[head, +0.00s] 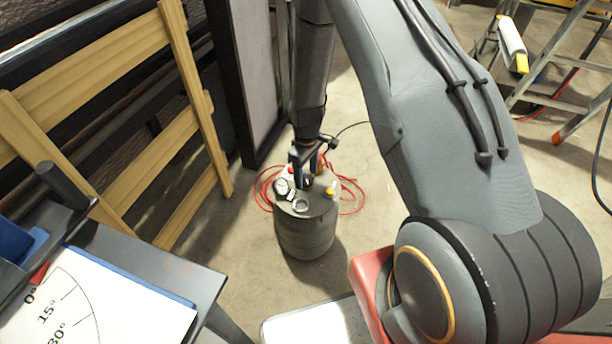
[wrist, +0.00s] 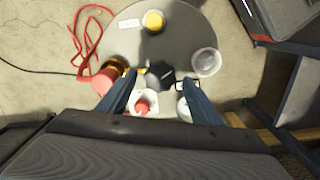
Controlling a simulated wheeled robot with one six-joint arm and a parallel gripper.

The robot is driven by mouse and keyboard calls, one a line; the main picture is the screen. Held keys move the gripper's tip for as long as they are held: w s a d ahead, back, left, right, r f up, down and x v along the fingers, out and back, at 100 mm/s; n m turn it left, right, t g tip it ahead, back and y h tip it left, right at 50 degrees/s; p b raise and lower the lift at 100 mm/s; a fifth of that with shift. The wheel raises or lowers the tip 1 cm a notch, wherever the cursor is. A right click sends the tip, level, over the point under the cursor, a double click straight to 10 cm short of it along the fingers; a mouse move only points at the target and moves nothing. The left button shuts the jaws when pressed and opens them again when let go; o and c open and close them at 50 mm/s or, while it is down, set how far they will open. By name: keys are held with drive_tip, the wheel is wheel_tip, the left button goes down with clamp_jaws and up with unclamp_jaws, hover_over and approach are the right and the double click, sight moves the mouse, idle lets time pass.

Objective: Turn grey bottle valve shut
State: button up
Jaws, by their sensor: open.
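The grey bottle (head: 305,229) stands upright on the floor, with several fittings on its top. Its top (wrist: 187,38) fills the upper middle of the wrist view. A dark, lobed valve knob (wrist: 160,75) sits near the front edge of that top. My gripper (wrist: 158,80) is open, with one blue finger on each side of the knob in the picture. I cannot tell whether the fingers touch it. In the head view my gripper (head: 308,172) is over the bottle's top and hides the knob there.
A pressure gauge (head: 283,187) and a yellow cap (wrist: 153,20) are on the bottle. Red hose (wrist: 88,38) lies coiled around it. A wooden frame (head: 185,100) stands left, a bench with an angle chart (head: 110,310) at lower left, a ladder (head: 565,65) at upper right.

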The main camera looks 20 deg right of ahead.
drive_tip(key=shift+f, duration=0.5)
drive_tip(key=shift+c, duration=0.6)
drive_tip(key=c, duration=0.9)
drive_tip(key=shift+c, duration=0.2)
